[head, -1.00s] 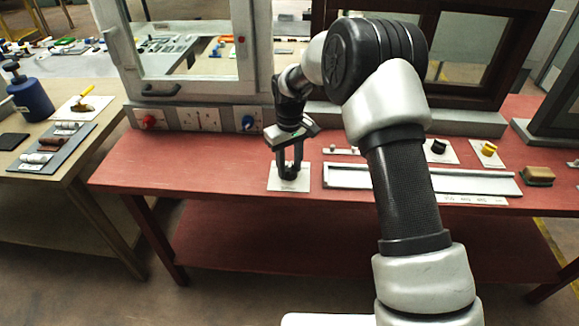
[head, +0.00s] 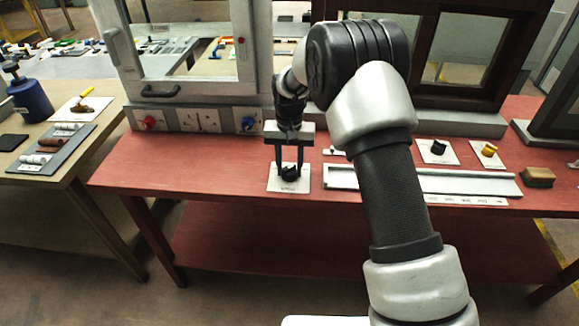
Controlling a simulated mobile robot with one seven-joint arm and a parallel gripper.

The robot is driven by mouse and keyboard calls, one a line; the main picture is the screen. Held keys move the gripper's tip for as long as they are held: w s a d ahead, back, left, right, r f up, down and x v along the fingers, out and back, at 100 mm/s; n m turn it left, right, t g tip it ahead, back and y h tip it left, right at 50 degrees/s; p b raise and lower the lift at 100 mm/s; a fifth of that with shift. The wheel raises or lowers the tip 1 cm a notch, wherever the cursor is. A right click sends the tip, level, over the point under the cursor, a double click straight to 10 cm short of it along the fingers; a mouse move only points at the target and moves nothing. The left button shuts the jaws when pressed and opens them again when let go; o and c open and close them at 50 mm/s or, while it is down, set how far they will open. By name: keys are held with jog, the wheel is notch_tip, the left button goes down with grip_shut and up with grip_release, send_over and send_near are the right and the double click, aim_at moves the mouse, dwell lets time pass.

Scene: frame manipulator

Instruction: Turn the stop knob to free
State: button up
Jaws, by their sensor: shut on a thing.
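The stop knob (head: 290,173) is a small black knob on a square white plate (head: 274,185), on the red bench. The plate has small print at its front edge, too small to read. My gripper (head: 289,170) points straight down over the plate, with one finger on the left and one on the right of the knob. It is shut on the knob, whose black top shows between the fingertips. I cannot read which setting the knob points at.
A long pale rail (head: 460,183) lies right of the plate, partly behind my arm. Further right are a black knob (head: 438,147), a yellow knob (head: 489,149) and a brown block (head: 538,176). A window frame (head: 180,90) stands behind. Bare bench lies left of the plate.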

aim_at(290, 167)
dwell(0.4)
jog(key=o, duration=1.1)
jog(key=shift+c, duration=0.2)
notch_tip(290, 167, up, 17)
jog(key=p, duration=0.1)
jog(key=shift+r, duration=0.2)
